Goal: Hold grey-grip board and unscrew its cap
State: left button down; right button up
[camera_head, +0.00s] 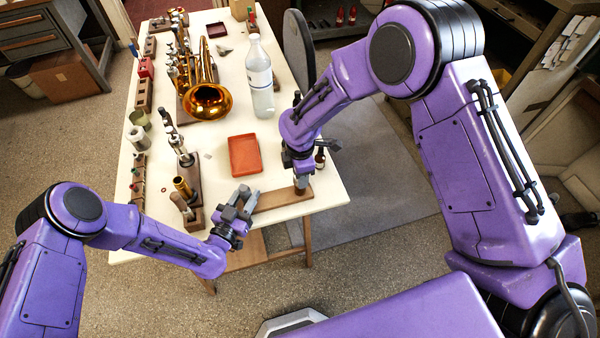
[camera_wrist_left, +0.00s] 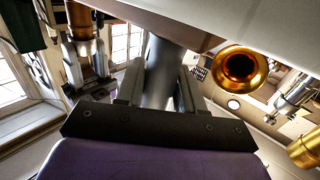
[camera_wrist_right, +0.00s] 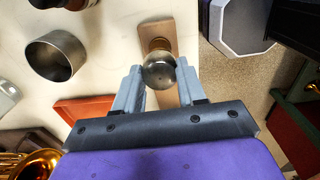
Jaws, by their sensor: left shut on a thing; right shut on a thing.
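The wooden board (camera_head: 283,198) lies at the table's near right corner, and it shows in the right wrist view (camera_wrist_right: 155,32). My left gripper (camera_head: 246,200) is at the board's left end. In the left wrist view its fingers (camera_wrist_left: 160,88) are shut on a smooth grey cylinder, the grey grip (camera_wrist_left: 162,72). My right gripper (camera_head: 300,172) points down over the board's right end and hides most of the cap there.
A red tray (camera_head: 244,156) lies just behind the board. A clear bottle (camera_head: 259,78) and a brass horn (camera_head: 208,100) stand further back. A small dark bottle (camera_head: 320,158) is beside my right gripper. Tools and holders line the table's left side.

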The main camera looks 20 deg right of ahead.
jog(key=n, duration=0.5)
jog(key=shift+n, duration=1.2)
jog(key=n, duration=0.2)
jog(key=shift+n, duration=0.4)
jog(key=shift+n, duration=1)
jog(key=n, duration=0.3)
